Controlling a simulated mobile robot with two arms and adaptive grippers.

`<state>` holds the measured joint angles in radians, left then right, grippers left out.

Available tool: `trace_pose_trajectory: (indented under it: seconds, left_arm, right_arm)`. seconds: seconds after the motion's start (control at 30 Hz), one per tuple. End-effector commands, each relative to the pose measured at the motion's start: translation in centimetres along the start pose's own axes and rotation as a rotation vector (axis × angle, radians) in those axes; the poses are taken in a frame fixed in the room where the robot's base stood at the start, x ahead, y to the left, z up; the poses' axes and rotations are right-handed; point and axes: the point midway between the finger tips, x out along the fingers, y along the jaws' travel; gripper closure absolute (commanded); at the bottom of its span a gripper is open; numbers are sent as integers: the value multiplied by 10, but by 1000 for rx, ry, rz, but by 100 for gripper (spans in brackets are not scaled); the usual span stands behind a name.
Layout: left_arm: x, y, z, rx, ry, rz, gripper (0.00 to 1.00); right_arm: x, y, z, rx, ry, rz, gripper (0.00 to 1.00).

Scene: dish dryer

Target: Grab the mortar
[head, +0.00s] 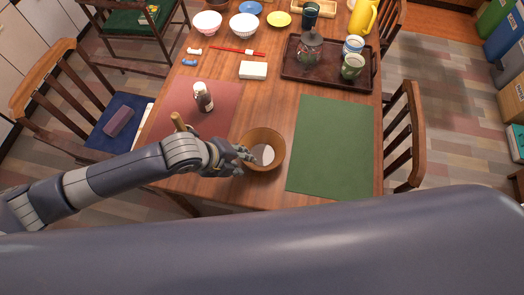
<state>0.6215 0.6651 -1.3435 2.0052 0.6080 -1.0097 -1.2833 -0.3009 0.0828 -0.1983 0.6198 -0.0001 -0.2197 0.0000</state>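The mortar looks to be the round brown wooden bowl (274,136) standing upright near the front edge of the table, with something whitish inside. My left gripper (247,160) is at the bowl's left side, with its fingers overlapping the near-left rim. I cannot tell whether the fingers touch the rim or are closed on it. A wooden stick (178,121), perhaps a pestle, shows behind my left forearm, its lower part hidden. My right gripper is not in view.
A green mat (332,148) lies bare right of the bowl. A red mat (222,97) holds a dark bottle (203,98). A dark tray (295,68) with cups and a glass jar stands behind. Chairs flank the table.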

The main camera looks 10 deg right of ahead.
Motion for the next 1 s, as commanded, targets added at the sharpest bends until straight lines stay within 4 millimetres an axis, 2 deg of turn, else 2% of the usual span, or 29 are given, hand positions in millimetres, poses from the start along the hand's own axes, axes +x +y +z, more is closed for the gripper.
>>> trace_pose_trajectory:
  seconds: [0.1,0.2,0.47,0.6,1.0]
  left_arm:
    - [15,0,0,0,0,0,68]
    - [22,0,0,1,0,0,68]
    - [23,0,0,1,-1,0,68]
    - [23,0,0,1,-1,0,100]
    - [22,0,0,2,-1,-1,100]
  right_arm:
    - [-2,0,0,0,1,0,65]
    - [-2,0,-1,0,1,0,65]
    - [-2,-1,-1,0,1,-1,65]
    - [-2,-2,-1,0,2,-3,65]
    - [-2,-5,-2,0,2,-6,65]
